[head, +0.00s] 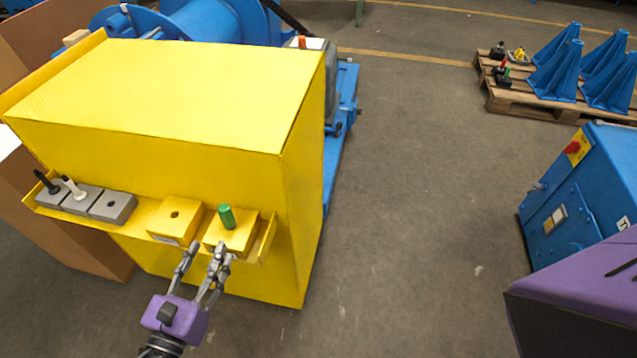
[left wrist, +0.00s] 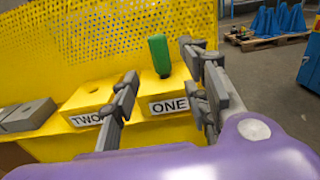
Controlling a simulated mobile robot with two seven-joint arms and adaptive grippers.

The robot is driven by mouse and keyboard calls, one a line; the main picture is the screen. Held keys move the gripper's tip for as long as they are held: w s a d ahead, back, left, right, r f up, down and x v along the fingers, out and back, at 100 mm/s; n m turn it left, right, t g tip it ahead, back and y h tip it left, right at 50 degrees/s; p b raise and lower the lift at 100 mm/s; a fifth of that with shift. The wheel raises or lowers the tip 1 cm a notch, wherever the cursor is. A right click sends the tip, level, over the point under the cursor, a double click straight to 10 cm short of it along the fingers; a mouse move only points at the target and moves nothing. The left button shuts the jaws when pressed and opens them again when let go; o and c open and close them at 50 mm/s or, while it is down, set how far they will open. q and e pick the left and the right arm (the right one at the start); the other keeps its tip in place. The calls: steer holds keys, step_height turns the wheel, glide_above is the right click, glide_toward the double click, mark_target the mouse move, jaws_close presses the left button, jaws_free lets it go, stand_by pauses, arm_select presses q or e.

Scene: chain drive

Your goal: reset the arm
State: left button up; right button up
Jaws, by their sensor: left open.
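My left gripper (head: 204,258) is purple with grey fingers. It is open and empty, just in front of the yellow shelf on the big yellow guard box (head: 170,95). In the left wrist view its fingers (left wrist: 165,98) stand apart before the blocks labelled TWO (left wrist: 87,97) and ONE (left wrist: 192,84). A green peg (head: 227,216) stands in the ONE block; it also shows in the left wrist view (left wrist: 159,55). The hole of the TWO block (head: 175,214) is empty. My right gripper is not in view.
Grey blocks (head: 113,207) sit at the shelf's left end, with a black peg (head: 45,182) and a white peg (head: 72,187). A blue cabinet (head: 590,195) stands at right. A pallet (head: 535,98) holds blue brackets. The floor between is clear.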

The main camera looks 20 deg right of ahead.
arm_select(q)
steer(key=shift+s+a, duration=0.35)
steer(key=shift+s, duration=0.1)
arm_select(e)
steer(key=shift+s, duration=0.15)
